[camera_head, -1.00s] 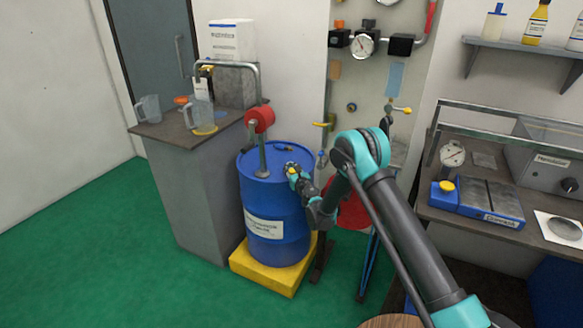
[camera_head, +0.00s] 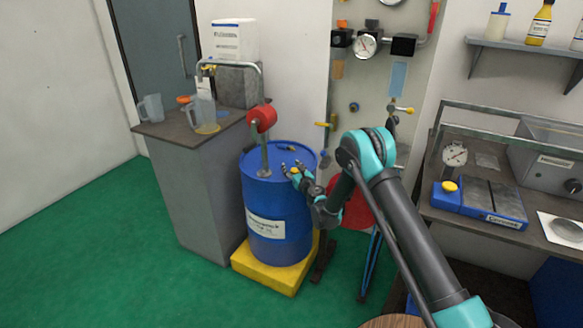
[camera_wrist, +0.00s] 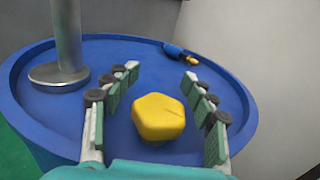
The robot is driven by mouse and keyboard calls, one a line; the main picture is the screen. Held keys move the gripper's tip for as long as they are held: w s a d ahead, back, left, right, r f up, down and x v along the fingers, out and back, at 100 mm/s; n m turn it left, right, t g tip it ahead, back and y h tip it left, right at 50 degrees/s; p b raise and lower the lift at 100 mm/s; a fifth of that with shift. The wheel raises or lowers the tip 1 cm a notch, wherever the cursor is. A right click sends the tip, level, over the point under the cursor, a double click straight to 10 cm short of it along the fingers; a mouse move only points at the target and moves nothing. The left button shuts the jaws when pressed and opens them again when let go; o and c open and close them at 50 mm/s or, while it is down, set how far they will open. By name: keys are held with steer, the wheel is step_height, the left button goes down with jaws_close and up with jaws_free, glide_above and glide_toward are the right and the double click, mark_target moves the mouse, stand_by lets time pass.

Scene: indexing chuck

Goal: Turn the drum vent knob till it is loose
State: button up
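The drum vent knob (camera_wrist: 160,117) is yellow, faceted and rounded, and sits over the top of the blue drum (camera_head: 276,215). In the wrist view it lies between the two fingers of my gripper (camera_wrist: 158,112), with a clear gap on each side. My gripper is open and holds nothing. In the head view my gripper (camera_head: 297,169) is over the right part of the drum top, and the knob is small and hard to make out there. The underside of the knob and its thread are hidden.
A metal pump pipe (camera_wrist: 68,38) with a round flange rises from the drum top, with a red part (camera_head: 262,118) above. A small blue piece with a yellow tip (camera_wrist: 182,53) is near the far rim. The drum stands on a yellow base (camera_head: 268,274) beside a grey cabinet (camera_head: 190,190).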

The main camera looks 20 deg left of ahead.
step_height(320, 180, up, 10)
stand_by(0.7)
steer(key=shift+o, duration=0.3)
steer(key=shift+d, duration=0.1)
